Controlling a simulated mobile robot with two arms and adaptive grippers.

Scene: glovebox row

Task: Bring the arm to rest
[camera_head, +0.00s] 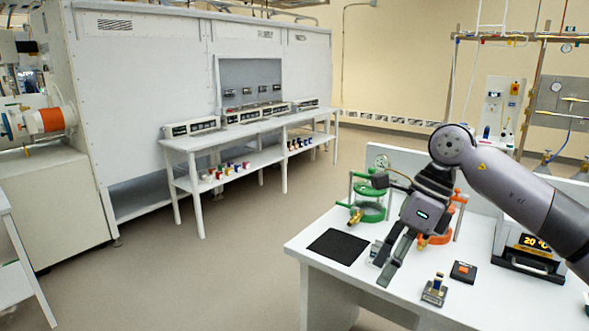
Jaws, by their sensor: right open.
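My right arm (515,190) reaches in from the right, over the white table (310,262). My right gripper (383,268) hangs from it, pointing down and a little left. Its two fingers are apart and nothing shows between them. The fingertips are over the table's front part, just right of a black mat (338,246); I cannot tell how high they are. My left gripper is not in view.
Green (368,208) and orange (437,238) ring-shaped devices stand behind the gripper. A small metal block (434,290), a dark square pad (463,271) and a device with a lit display (528,255) are to the right. Open floor (230,270) lies left.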

